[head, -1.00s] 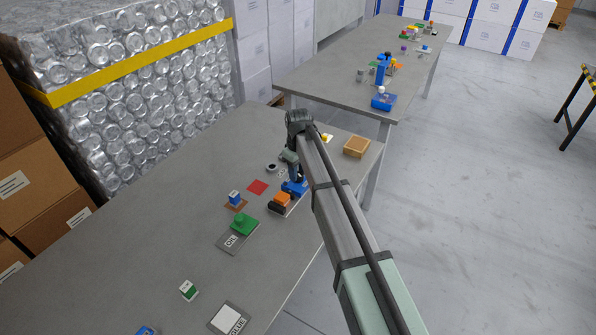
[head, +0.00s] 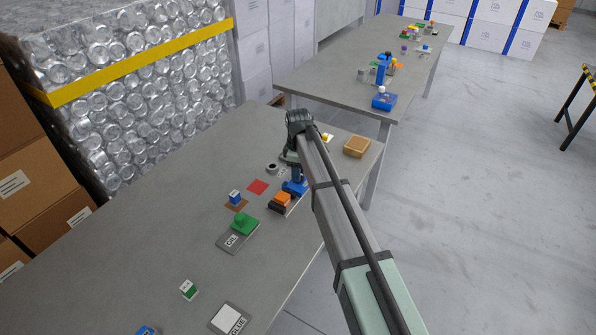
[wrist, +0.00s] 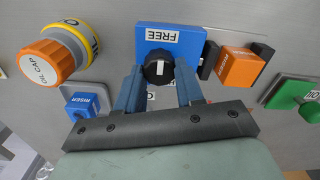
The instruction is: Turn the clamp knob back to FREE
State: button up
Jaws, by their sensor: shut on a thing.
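A blue clamp block (wrist: 170,38) with a white FREE label sits under my gripper in the wrist view; it shows in the head view (head: 296,188) near the table's right edge. A round black knob (wrist: 157,78) with a white mark stands on the block, beside the label. The mark runs roughly up and down in the wrist view, on the label's side. My gripper (wrist: 161,69) has its two blue fingers on either side of the knob, shut on it. In the head view my arm partly hides the gripper and the block.
An orange block (wrist: 240,68) on a black holder stands close beside the clamp. An orange-and-yellow capped part (wrist: 62,50) and a blue riser block (wrist: 85,103) lie on the other side. A green part (head: 244,224) and a wooden box (head: 357,146) share the table.

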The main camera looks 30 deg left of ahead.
dwell(0.3)
jog(key=o, duration=1)
jog(key=shift+o, duration=0.2)
notch_tip(320, 180, up, 14)
jog(key=shift+f, duration=0.1)
